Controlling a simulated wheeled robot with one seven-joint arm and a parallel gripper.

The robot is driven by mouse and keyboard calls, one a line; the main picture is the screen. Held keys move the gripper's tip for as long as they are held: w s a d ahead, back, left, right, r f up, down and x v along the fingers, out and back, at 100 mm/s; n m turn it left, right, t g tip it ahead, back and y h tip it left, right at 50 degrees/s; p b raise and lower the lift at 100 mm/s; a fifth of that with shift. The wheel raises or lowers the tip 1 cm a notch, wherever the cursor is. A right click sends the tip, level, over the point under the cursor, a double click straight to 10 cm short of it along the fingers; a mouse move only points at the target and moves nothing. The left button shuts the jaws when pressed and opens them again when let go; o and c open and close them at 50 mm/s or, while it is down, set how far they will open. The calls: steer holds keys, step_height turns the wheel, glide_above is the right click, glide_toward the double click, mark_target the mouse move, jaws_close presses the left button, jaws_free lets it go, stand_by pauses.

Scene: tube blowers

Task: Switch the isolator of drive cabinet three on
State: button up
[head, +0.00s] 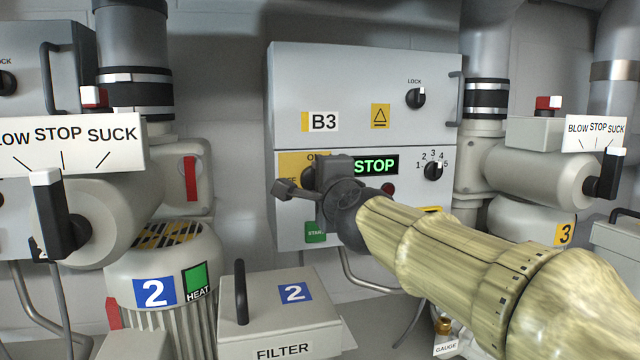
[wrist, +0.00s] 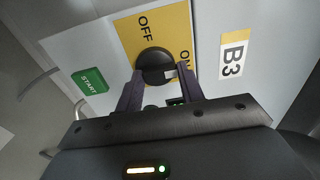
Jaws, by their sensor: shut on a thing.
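The drive cabinet marked B3 (head: 366,95) stands in the middle of the head view. Its isolator is a round black knob (wrist: 154,62) on a yellow plate (wrist: 130,38) with OFF and ON printed on it. In the wrist view the knob's white mark (wrist: 170,73) points toward the B3 label side, close to the word ON. My gripper (wrist: 157,82) is shut on the knob, one finger on each side. In the head view my gripper (head: 310,182) partly covers the knob and plate. The display (head: 376,165) beside it reads STOP in green.
The cabinet also carries a LOCK knob (head: 415,98), a numbered selector (head: 433,170) and a green START button (head: 315,232). A filter box (head: 280,320) stands below left. Blower units 2 (head: 165,270) and 3 (head: 535,215) flank the cabinet.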

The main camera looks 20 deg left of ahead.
steer(key=shift+f, duration=0.1)
steer(key=o, duration=1)
